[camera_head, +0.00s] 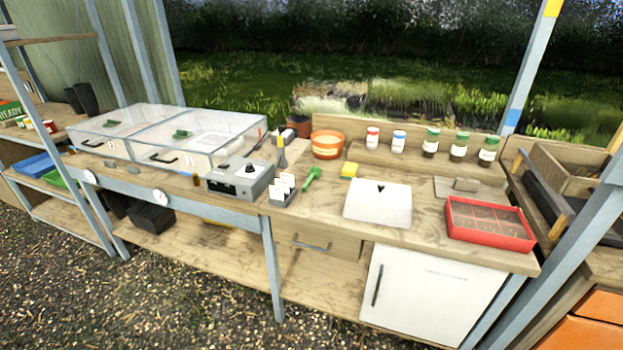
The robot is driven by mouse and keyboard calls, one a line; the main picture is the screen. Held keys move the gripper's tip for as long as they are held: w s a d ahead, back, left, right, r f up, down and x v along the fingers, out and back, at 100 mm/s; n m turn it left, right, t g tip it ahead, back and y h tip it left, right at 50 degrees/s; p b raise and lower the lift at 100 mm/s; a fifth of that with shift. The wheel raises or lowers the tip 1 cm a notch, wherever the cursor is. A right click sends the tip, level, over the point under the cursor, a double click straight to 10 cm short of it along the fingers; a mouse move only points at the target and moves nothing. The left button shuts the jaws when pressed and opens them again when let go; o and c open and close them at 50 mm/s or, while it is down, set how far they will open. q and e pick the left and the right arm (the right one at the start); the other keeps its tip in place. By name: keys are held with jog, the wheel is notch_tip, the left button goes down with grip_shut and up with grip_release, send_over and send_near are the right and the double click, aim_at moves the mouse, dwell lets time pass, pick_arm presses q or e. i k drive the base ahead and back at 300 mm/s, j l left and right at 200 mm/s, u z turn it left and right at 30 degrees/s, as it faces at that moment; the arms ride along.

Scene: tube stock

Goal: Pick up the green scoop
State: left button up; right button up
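The green scoop (311,178) lies on the wooden workbench (330,205), near the middle of the picture. It is small in this view, with its wider end toward the back. It sits between the small rack of white labels (284,189) on its left and the white board (378,202) on its right. Nothing covers it. Neither of my grippers shows in the head view.
A grey control box (240,180) and clear-lidded cases (170,135) stand to the left. A yellow sponge (350,170), an orange bowl (326,146) and several jars (430,142) stand behind. A red tray (489,222) is at right. Bare wood lies just before the scoop.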

aim_at(311, 180)
jog(key=z, duration=1.25)
jog(key=i+j, duration=0.1)
jog(key=j, duration=0.2)
jog(key=i+j, duration=0.15)
jog(key=j, duration=0.1)
